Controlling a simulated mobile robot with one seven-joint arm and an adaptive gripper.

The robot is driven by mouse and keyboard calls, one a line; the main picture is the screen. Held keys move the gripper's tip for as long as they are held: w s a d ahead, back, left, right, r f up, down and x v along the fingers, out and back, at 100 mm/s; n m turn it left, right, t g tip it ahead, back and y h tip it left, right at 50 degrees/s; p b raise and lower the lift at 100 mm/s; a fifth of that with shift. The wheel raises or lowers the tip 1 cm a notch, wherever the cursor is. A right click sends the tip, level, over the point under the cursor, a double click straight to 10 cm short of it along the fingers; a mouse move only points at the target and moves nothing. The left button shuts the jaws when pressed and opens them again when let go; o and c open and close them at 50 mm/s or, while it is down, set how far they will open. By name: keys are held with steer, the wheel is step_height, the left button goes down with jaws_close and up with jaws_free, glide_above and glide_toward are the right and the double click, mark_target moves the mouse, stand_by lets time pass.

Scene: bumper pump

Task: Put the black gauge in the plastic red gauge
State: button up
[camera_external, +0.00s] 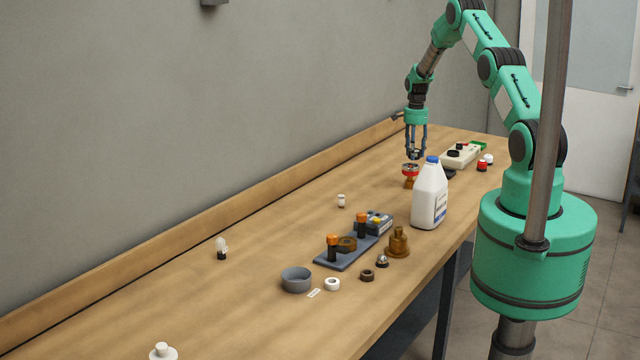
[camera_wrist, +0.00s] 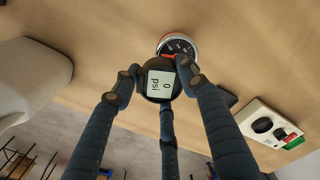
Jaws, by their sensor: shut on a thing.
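My gripper (camera_external: 416,153) points down over the far part of the table. In the wrist view, my gripper (camera_wrist: 158,82) is shut on the black gauge (camera_wrist: 160,84), a round gauge with a pale display reading "0 psi". A red gauge (camera_external: 410,168) stands on a brown base just below my gripper. In the wrist view, the red gauge (camera_wrist: 178,46) shows a dark dial face and a red and white rim, partly hidden behind the fingers and the black gauge. I cannot tell whether the two gauges touch.
A white bottle with a blue cap (camera_external: 430,195) stands close to the right of the red gauge. A white device box (camera_external: 460,156) lies behind it. A dark board with orange-topped posts (camera_external: 345,252) lies nearer. The table (camera_external: 270,215) to the left is mostly clear.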

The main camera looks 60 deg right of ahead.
mark_target(411, 165)
steer(key=shift+w+d+f, duration=0.15)
steer(key=shift+w+d, duration=0.9)
steer(key=shift+w, duration=0.05)
steer(key=shift+f+p, duration=0.65)
steer(key=shift+f, duration=1.1)
steer(key=shift+f, duration=0.15)
steer(key=o, duration=1.3)
steer(key=shift+c, duration=0.2)
step_height(411, 165, up, 12)
steer(key=b, duration=0.2)
